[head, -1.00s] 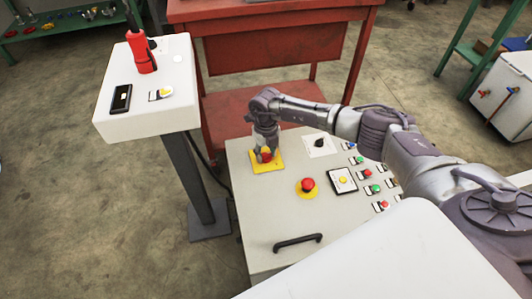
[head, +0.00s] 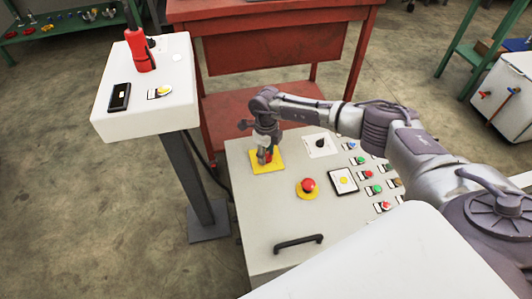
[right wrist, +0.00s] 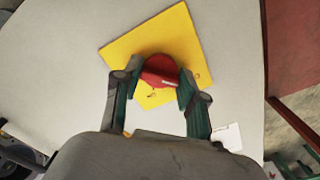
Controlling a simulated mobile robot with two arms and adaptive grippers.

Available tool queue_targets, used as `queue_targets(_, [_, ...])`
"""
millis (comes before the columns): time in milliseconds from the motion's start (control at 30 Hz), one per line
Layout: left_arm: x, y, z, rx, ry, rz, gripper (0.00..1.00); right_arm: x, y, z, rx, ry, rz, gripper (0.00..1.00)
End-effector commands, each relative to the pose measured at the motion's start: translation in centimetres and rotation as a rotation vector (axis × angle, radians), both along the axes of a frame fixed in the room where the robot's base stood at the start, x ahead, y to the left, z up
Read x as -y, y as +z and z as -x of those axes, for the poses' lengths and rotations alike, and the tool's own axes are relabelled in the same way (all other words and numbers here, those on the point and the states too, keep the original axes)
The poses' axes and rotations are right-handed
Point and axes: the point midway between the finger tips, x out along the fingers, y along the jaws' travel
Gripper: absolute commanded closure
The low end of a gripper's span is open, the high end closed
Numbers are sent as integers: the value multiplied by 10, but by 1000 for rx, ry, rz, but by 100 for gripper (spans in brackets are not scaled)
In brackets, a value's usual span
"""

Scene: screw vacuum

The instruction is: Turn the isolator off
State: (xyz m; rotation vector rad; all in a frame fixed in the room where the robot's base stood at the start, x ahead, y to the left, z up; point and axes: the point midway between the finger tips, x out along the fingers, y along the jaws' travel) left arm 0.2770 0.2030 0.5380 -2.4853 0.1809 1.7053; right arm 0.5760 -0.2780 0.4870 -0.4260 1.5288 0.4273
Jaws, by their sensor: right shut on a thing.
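The isolator is a red rotary knob (right wrist: 160,72) on a square yellow plate (right wrist: 186,30). In the head view, the yellow plate (head: 273,166) is at the far left corner of the grey control panel. My right gripper (head: 265,155) reaches down onto the knob from above. In the right wrist view, the right gripper (right wrist: 157,84) has its two fingers on either side of the knob, shut on it. A pale mark shows on the knob's face. The fingers and wrist hide part of the knob. My left gripper is not in view.
The panel (head: 252,215) also carries a red mushroom button (head: 308,186), a black rotary switch (head: 320,143), a yellow button (head: 343,181), several small coloured buttons and a black handle (head: 298,242). A white pedestal (head: 130,122) stands left. A red workbench (head: 270,55) is behind.

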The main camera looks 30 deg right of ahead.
Motion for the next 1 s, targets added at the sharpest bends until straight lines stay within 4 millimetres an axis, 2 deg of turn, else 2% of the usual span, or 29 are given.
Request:
queue_targets(333, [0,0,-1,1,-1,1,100,0,1,-1,3,4,1,93])
queue_targets(367, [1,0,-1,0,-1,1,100,0,1,-1,3,4,1,54])
queue_targets(500, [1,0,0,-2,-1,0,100,0,1,-1,1,3,0,33])
queue_targets(833, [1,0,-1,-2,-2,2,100,0,3,0,1,3,0,33])
queue_targets(1000, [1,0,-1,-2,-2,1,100,1,24,-1,5,4,0,33])
